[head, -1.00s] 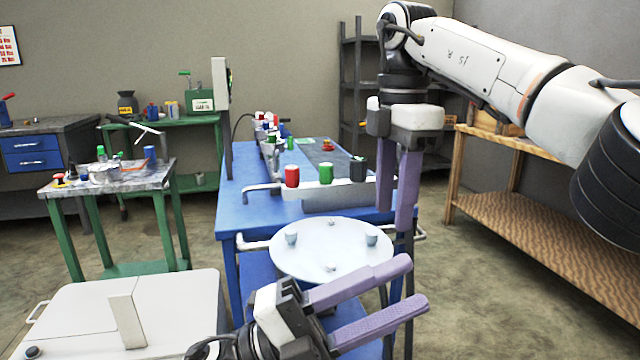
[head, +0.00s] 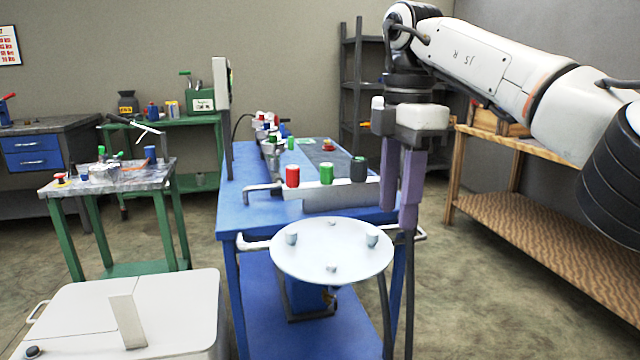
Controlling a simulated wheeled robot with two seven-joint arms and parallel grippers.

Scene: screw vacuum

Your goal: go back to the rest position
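My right gripper (head: 398,216) hangs fingers-down at the right of the blue workbench (head: 232,225), from my white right arm. Its two purple fingers stand apart with nothing between them. It is right of and above the round white plate (head: 300,262), which bears several small grey knobs. My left gripper is not in view.
A white bar with red, green and black knobs (head: 326,175) stands on the blue workbench. A white box-like unit (head: 75,310) fills the lower left. A green cart (head: 60,192) stands at left, a wooden shelf (head: 540,200) at right. Open floor lies between the bench and the wooden shelf.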

